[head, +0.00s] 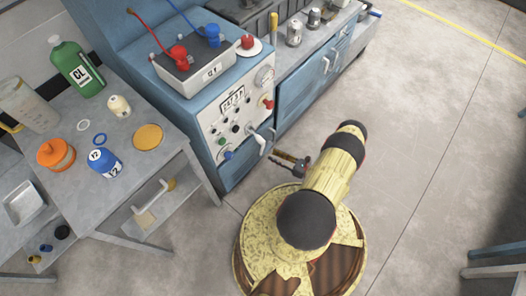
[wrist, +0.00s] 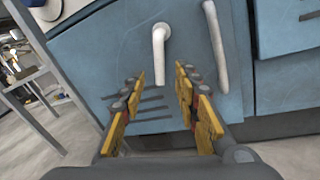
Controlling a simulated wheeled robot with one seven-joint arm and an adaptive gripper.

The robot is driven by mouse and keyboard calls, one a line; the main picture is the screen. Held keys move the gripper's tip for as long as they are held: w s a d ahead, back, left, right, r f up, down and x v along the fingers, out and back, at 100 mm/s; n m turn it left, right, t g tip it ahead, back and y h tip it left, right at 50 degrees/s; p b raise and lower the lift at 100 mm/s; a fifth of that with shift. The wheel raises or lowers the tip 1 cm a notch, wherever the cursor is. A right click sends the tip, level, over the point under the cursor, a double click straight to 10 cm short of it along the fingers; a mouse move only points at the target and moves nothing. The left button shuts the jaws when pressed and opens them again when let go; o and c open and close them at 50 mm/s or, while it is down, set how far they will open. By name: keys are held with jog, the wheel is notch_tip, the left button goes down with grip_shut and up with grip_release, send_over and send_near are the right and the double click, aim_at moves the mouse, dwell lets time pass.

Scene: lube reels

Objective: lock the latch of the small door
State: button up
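The small door is a blue panel (wrist: 115,62) low on the front of the blue cabinet in the wrist view. Its latch (wrist: 159,44) is a white lever with its round pivot at the top and its arm hanging down. The latch also shows in the head view (head: 259,143). My gripper (wrist: 160,76) is open and empty. It points at the door, with the latch ahead between the fingers in the picture; I see no contact. In the head view my gripper (head: 288,163) is small and partly hidden beside my arm, close to the cabinet front.
A long pale handle (wrist: 216,48) stands right of the latch. A control panel with knobs (head: 235,118) is above the door. A grey table (head: 125,170) with bottles stands at the left. The floor (head: 420,130) at the right is clear.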

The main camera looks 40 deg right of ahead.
jog(key=b+x, duration=0.1)
jog(key=x, duration=0.5)
jog(key=shift+w, duration=0.2)
jog(key=shift+a, duration=0.1)
jog(key=shift+c, duration=0.6)
grip_shut()
